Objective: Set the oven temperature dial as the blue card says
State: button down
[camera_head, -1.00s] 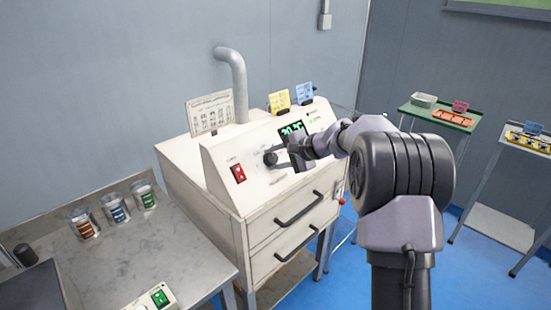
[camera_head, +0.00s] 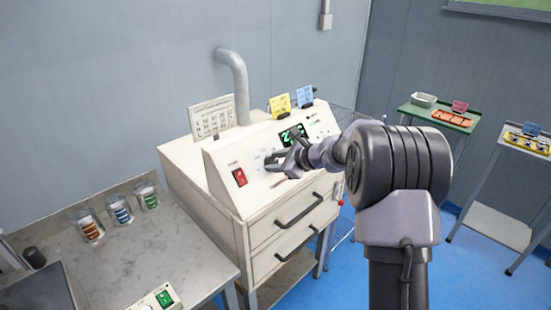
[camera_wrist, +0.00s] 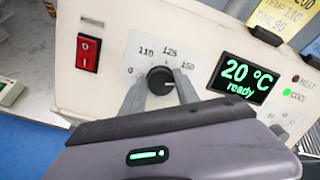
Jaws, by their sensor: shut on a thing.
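The oven temperature dial (camera_wrist: 160,80) is a round black knob on the sloped cream panel, with printed marks 0, 110, 125 and 150 around it. My gripper (camera_wrist: 158,86) is shut on the dial, one grey finger on each side. In the head view my gripper (camera_head: 273,163) is at the panel and hides most of the dial. The knob's pointer is too small to read. The blue card (camera_head: 305,96) stands on top of the oven; its edge shows in the wrist view (camera_wrist: 314,48), but its text is not readable.
The display (camera_wrist: 241,78) reads 20 °C ready, and the green COOL lamp (camera_wrist: 287,92) is lit. A red switch (camera_wrist: 88,52) is left of the dial. A yellow card (camera_head: 280,104) stands beside the blue one. Drawer handles (camera_head: 299,209) stick out below.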

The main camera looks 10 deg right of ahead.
jog(key=shift+r+m+p, duration=0.1)
jog(key=shift+m+p, duration=0.95)
jog(key=shift+m, duration=1.05)
jog(key=c, duration=0.9)
grip_release()
jog(key=p+v, duration=0.1)
jog(key=v, duration=0.4)
jog(key=p+v, duration=0.1)
jog(key=v, duration=0.5)
jog(key=p+v, duration=0.1)
jog(key=v, duration=0.5)
jog(key=shift+s+a+r+p, duration=0.1)
jog(key=shift+s+a+p, duration=0.1)
jog(key=shift+s+p, duration=0.15)
